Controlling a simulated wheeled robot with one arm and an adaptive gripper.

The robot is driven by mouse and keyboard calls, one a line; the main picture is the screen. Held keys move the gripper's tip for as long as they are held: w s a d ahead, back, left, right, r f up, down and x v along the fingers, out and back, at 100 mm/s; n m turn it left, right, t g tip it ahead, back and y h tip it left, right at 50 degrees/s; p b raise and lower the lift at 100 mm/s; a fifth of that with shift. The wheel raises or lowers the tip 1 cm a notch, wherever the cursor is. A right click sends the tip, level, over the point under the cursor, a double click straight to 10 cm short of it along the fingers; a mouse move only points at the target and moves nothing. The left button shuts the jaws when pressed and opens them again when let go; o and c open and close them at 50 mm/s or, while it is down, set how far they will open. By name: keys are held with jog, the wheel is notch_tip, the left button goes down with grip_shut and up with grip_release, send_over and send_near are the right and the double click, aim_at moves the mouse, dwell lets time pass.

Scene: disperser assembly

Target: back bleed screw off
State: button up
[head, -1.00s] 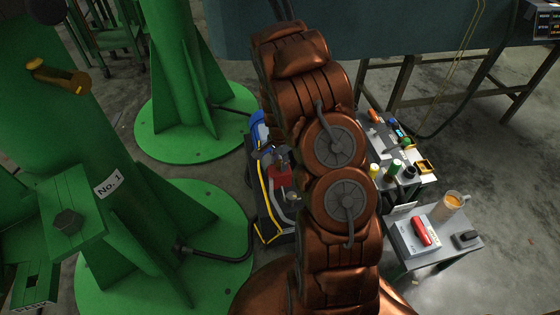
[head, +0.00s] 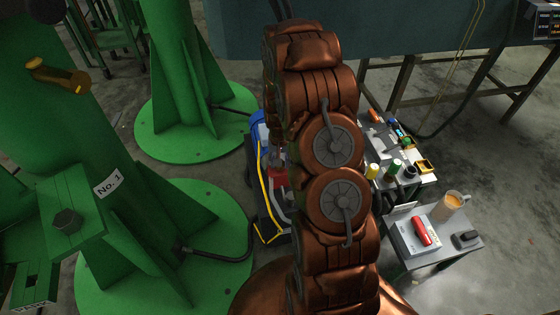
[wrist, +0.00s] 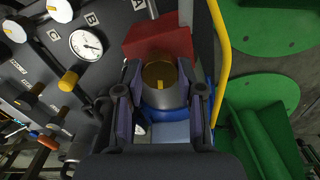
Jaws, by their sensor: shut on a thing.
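In the wrist view my gripper (wrist: 160,84) has its two dark fingers closed on either side of a round brass-topped screw (wrist: 159,75) with a small yellow mark. A grey collar surrounds it, and I take it to be the back bleed screw. The screw sits close to a red block (wrist: 158,42), above blue parts. Whether it is still seated cannot be told. In the head view my copper arm hides the gripper and the screw. The red block (head: 279,177) shows only partly there, beside the arm.
In the wrist view a panel with a pressure gauge (wrist: 86,45) and several knobs lies left; a yellow rail (wrist: 220,45) runs close on the right. In the head view green columns (head: 190,75) stand left.

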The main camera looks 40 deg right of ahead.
jog(key=shift+s+a+n, duration=0.1)
jog(key=shift+s+n, duration=0.05)
jog(key=shift+n, duration=0.25)
jog(key=o, duration=1.1)
jog(key=shift+o, duration=0.2)
jog(key=shift+r, duration=0.1)
notch_tip(320, 180, up, 12)
dwell(0.5)
